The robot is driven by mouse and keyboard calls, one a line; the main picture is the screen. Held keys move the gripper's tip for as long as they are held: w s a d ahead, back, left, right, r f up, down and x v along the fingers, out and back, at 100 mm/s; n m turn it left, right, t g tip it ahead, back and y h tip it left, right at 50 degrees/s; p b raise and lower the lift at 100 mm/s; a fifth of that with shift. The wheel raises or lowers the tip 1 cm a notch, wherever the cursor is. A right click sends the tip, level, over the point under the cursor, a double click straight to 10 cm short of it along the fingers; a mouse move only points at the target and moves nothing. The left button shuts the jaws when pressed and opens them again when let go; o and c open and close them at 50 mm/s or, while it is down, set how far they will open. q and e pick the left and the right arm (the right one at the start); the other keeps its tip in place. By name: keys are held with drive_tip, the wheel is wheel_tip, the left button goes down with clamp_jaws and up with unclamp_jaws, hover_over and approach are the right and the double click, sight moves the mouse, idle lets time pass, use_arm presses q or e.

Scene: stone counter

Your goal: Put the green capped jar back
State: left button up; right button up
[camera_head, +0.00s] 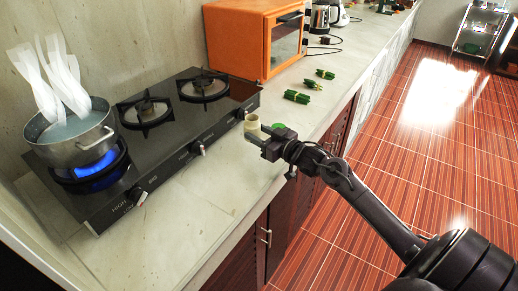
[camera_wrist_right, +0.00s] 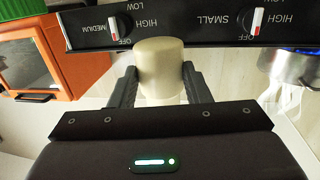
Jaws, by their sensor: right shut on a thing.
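My right gripper (camera_head: 258,142) reaches in from the right at the counter's front edge. It is shut on a cream jar (camera_head: 251,123), which also shows between the two fingers in the right wrist view (camera_wrist_right: 160,65). No green cap shows on the visible part of this jar; its other end is hidden by the gripper. A round green thing (camera_head: 279,126), like a cap, shows just behind the gripper, partly covered. I cannot tell whether it sits on another jar. My left gripper is not in view.
A black gas stove (camera_head: 166,139) lies left of the held jar. A pot (camera_head: 68,139) stands over a lit blue flame. An orange oven (camera_head: 240,40) stands behind. Green bundles (camera_head: 297,97) lie on the counter (camera_head: 207,186), whose front strip is clear.

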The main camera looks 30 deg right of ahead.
sight(259, 158)
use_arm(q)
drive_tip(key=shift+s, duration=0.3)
use_arm(e)
drive_tip(key=shift+f, duration=3)
drive_tip(key=o, duration=1.1)
drive_tip(key=shift+f, duration=0.15)
drive_tip(key=shift+c, duration=0.2)
drive_tip(key=shift+r, duration=0.2)
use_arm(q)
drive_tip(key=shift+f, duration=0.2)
use_arm(e)
drive_tip(key=v, duration=1.2)
